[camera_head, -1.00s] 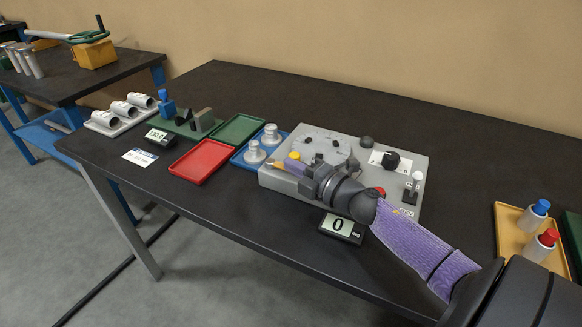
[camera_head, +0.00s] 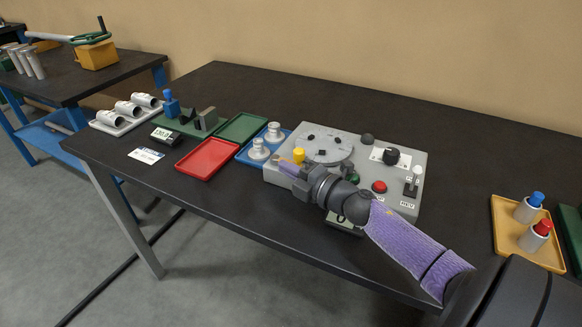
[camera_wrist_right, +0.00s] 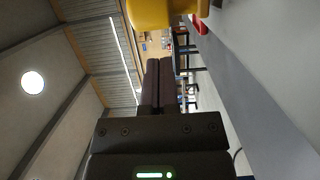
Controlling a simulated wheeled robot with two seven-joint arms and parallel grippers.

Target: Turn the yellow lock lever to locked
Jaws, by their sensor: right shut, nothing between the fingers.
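The yellow lock lever (camera_head: 298,155) is at the left end of the grey console (camera_head: 400,140). Its cap shows just beyond my right gripper; which way its handle points is hard to tell. My right gripper (camera_head: 286,166) is at the console's front left, with its fingertips close beside the lever; I cannot tell whether they touch. In the right wrist view a large yellow part (camera_wrist_right: 150,14) is at the top, just past the shut, empty fingers (camera_wrist_right: 159,85). My left gripper is not in view.
The console carries a round grey plate (camera_head: 325,145), a black knob (camera_head: 391,156), a red button (camera_head: 379,186) and a toggle switch (camera_head: 414,180). A blue tray (camera_head: 243,157) and a red tray (camera_head: 207,158) lie to its left. My forearm crosses the front edge.

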